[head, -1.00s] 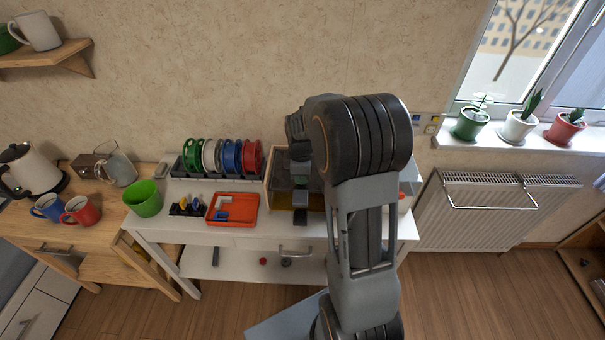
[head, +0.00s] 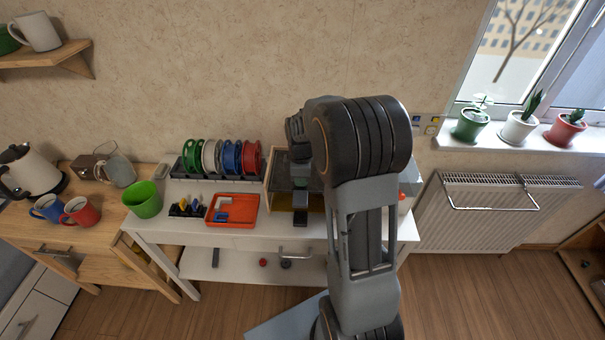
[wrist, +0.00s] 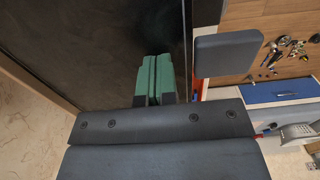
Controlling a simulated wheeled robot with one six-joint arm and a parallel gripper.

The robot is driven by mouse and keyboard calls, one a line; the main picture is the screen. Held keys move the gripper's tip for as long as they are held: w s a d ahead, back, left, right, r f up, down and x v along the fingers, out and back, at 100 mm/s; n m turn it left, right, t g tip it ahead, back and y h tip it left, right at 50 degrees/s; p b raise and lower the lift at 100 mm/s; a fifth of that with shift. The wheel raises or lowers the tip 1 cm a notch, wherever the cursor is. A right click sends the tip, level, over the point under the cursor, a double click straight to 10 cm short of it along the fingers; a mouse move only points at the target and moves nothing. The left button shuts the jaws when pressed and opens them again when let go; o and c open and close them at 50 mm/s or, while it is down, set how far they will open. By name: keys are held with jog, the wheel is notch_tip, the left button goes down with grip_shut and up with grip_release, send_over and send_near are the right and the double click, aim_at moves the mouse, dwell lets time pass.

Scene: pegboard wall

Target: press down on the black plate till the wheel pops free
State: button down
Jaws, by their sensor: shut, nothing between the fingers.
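The black plate (wrist: 228,53) is a dark, rounded flat pad in the wrist view, sticking out past the edge of a dark-topped box. In the head view the plate (head: 300,217) shows at the front of the wood-framed box (head: 272,190). My gripper (wrist: 154,66) has green fingers pressed together, with nothing between them. They are over the dark top of the box, to the left of the plate in the wrist view and apart from it in that picture. In the head view my arm hides part of the box. I cannot make out the wheel.
An orange tray (head: 232,222) with small parts and a rack of coloured spools (head: 222,158) stand left of the box on the white table (head: 185,234). A green cup (head: 143,199) is at the table's left end. A radiator (head: 490,215) is at the right.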

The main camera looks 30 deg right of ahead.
jog(key=shift+r+p, duration=2.55)
jog(key=shift+r, duration=0.95)
jog(key=shift+m, duration=0.7)
jog(key=shift+s+f+m, duration=0.3)
jog(key=shift+m, duration=0.4)
jog(key=s+m, duration=0.1)
jog(key=m, duration=0.1)
jog(key=s+a+m, duration=0.1)
jog(key=s+m, duration=0.1)
jog(key=shift+a+r, duration=0.1)
jog(key=shift+r, duration=0.1)
jog(key=s+a+r+m+t, duration=0.4)
jog(key=s+a+r, duration=0.4)
jog(key=s+r, duration=0.3)
jog(key=shift+s+a+m, duration=0.2)
jog(key=shift+s+m, duration=0.5)
jog(key=shift+s, duration=0.15)
